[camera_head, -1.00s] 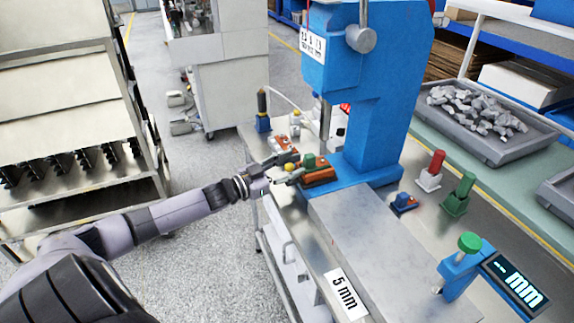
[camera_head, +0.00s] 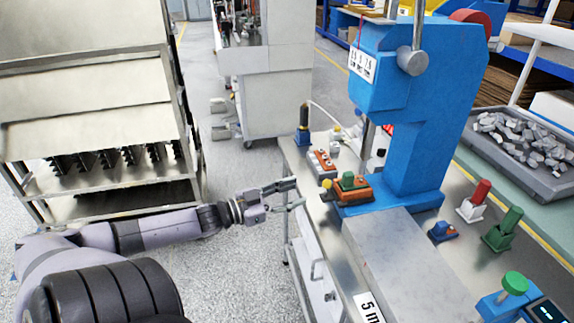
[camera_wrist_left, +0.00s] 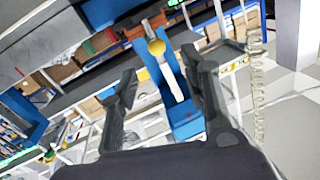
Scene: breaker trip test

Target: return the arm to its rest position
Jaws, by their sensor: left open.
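My left arm comes in from the left in the head view. Its gripper (camera_head: 291,195) is open and empty, in the air just left of the metal bench's near left edge. It is apart from the orange block with the green and yellow buttons (camera_head: 350,190). In the left wrist view the two dark fingers (camera_wrist_left: 158,85) stand wide apart with nothing between them. A yellow button (camera_wrist_left: 156,47) shows beyond the fingertips there. My right gripper is not in view.
A blue press (camera_head: 432,110) stands on the bench (camera_head: 400,265). Red (camera_head: 474,202) and green (camera_head: 503,230) handled pieces stand to its right. A grey bin (camera_head: 530,160) of metal pieces is at the far right. A metal rack (camera_head: 90,110) stands left; grey floor lies between.

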